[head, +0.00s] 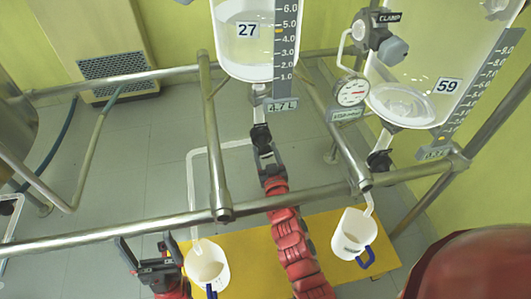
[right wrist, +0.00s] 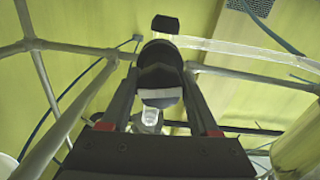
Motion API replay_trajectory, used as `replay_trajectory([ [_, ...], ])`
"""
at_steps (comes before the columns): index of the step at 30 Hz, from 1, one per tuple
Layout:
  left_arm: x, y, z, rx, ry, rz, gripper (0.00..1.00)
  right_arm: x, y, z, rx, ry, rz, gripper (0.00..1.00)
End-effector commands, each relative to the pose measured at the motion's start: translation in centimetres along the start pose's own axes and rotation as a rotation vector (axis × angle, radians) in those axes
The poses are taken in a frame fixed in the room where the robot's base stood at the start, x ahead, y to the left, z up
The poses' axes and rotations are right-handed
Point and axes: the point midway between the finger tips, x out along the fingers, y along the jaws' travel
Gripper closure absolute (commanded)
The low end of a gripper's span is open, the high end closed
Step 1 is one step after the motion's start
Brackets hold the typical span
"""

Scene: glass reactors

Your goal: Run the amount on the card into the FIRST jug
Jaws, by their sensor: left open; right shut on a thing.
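Reactor 27 (head: 228,50) hangs at top centre, with a grey scale (head: 286,45) and a tag (head: 283,105) reading 4.7 L. My right gripper (head: 264,152) is shut on the black valve handle (head: 260,133) below it; the handle also shows between the fingers in the right wrist view (right wrist: 160,72). A clear outlet pipe (head: 190,185) runs left from this valve and down to the left white jug (head: 208,265). Flow and the jug's fill level are unclear. My left gripper (head: 148,252) is open and empty, just left of that jug.
Reactor 59 (head: 400,85) hangs at right with a black valve (head: 379,160), above a second white jug (head: 350,236) with a blue handle. Both jugs stand on a yellow platform (head: 255,255). A steel rail (head: 130,232) crosses in front. A gauge (head: 351,92) and clamp are between the reactors.

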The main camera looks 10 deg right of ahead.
Motion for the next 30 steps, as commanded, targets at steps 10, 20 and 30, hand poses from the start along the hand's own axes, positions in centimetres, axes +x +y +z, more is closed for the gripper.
replay_trajectory([
  [10, -1.8, 0.1, 0.3, 0.0, 0.0, 0.0, 0.08, 0.0, -0.1, 0.1, -0.327, 0.004, -0.002, 0.94],
  [20, -3.0, 0.1, 0.5, 0.0, 0.0, 0.0, 0.08, 0.0, -0.1, 0.1, -0.641, 0.003, -0.003, 0.94],
  [30, -3.8, 0.2, 0.6, 0.0, 0.0, 0.0, 0.08, 0.0, -0.1, -0.1, -0.965, 0.006, -0.002, 0.94],
])
